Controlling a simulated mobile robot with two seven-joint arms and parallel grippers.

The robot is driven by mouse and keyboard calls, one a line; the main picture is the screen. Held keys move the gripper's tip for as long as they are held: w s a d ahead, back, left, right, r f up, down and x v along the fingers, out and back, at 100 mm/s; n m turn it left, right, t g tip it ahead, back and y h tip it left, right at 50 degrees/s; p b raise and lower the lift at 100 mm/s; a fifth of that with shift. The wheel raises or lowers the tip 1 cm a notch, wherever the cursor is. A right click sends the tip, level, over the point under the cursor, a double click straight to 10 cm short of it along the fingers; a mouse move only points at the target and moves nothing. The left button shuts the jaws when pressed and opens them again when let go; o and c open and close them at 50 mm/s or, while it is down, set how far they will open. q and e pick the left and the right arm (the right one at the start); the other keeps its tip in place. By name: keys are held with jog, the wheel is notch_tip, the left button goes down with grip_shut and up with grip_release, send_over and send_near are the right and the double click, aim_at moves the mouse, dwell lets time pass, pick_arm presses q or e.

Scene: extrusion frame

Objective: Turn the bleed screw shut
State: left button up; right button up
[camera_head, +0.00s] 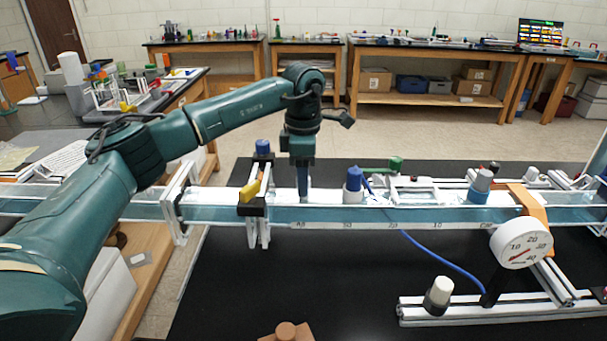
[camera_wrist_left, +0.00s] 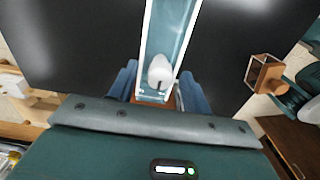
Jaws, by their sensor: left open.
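My left gripper (camera_head: 304,196) points down over the long clear water channel (camera_head: 345,215), near its left part. In the left wrist view, the open blue fingers of my left gripper (camera_wrist_left: 158,90) stand on either side of the channel. A white rounded knob (camera_wrist_left: 160,72) with a dark mark, which looks like the bleed screw, shows between them. I cannot tell whether the fingers touch it. In the head view this knob is not clearly seen by the gripper. My right gripper is in neither view.
A round gauge (camera_head: 521,243) and a white knob (camera_head: 439,293) are at the right. The black tabletop (camera_head: 310,285) in front is mostly clear.

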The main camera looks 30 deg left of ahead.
pick_arm(q)
notch_tip(320, 180, up, 13)
jog(key=b, duration=0.1)
dwell(0.4)
dwell(0.4)
